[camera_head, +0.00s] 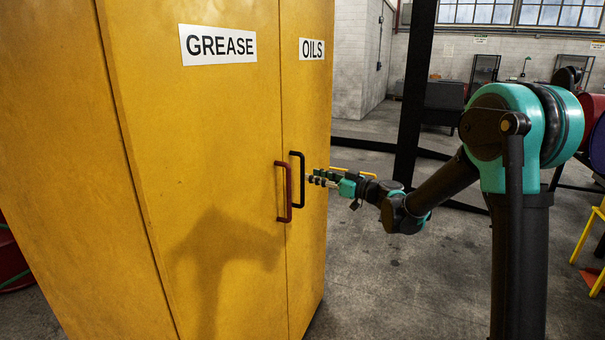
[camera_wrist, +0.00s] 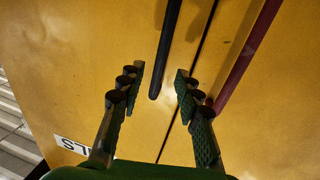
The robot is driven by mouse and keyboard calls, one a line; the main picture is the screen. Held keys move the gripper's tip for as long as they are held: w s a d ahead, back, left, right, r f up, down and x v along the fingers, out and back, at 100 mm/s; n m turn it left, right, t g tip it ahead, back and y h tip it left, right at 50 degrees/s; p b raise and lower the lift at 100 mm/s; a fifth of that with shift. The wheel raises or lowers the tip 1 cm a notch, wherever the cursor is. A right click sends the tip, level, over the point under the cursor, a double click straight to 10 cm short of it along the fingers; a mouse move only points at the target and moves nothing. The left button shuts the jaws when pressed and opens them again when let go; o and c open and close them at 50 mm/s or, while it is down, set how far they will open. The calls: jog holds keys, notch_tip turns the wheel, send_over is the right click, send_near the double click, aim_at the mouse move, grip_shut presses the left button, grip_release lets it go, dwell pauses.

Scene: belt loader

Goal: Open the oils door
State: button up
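The yellow cabinet's oils door (camera_head: 306,110) is the narrow right one, marked with a white OILS label (camera_head: 312,49). It looks shut, with a thin seam beside the grease door (camera_head: 205,130). A black upright handle (camera_head: 302,195) is on the oils door; a red handle (camera_head: 288,192) is on the grease door. My gripper (camera_head: 314,180) is just right of the black handle. In the wrist view my gripper (camera_wrist: 158,78) is open, and the black handle (camera_wrist: 168,50) appears between its fingers. I cannot tell whether they touch it. The red handle (camera_wrist: 245,55) is outside the right finger.
A dark post (camera_head: 413,95) stands behind my arm, with a dark rail at its side. A yellow stand (camera_head: 590,245) and drums (camera_head: 592,115) are at the far right. The concrete floor (camera_head: 390,290) right of the cabinet is clear.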

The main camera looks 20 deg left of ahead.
jog(key=x, duration=0.6)
grip_shut()
dwell(0.4)
